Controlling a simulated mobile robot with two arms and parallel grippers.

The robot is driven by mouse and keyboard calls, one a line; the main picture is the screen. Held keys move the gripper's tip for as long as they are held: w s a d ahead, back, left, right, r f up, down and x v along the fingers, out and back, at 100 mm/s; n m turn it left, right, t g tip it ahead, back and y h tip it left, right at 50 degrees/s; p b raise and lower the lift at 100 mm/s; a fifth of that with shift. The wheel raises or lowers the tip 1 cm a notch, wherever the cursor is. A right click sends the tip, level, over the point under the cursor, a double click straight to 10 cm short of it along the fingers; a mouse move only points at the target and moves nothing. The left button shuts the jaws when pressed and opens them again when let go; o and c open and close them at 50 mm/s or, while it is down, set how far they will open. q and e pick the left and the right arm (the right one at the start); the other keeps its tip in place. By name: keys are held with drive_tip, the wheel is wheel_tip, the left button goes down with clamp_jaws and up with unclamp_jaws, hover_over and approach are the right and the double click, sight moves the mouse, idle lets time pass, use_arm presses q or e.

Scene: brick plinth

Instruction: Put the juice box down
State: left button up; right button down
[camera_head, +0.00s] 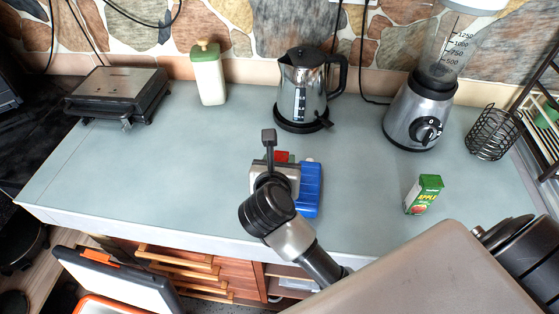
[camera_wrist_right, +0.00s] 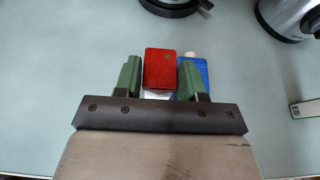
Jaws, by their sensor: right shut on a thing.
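My right gripper (camera_head: 280,168) is over the front middle of the counter; in the right wrist view its green fingers (camera_wrist_right: 159,74) are closed on both sides of a red box (camera_wrist_right: 161,60). The box has a small round spot on its top face and looks like a juice box. In the head view only a bit of its red top (camera_head: 281,156) shows; the gripper hides the rest. I cannot tell whether it touches the counter. A green apple juice box (camera_head: 423,194) stands apart to the right. My left gripper is not in view.
A blue container (camera_head: 309,191) with a pale cap is close to the right of the gripper. A kettle (camera_head: 303,85) is behind, a blender (camera_head: 420,112) and wire basket (camera_head: 492,134) are to the right. The counter (camera_head: 150,185) is clear to the left.

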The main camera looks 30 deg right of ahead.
drive_tip(key=shift+f, duration=0.1)
drive_tip(key=shift+f, duration=0.1)
drive_tip(key=c, duration=0.6)
unclamp_jaws()
drive_tip(key=shift+c, duration=0.2)
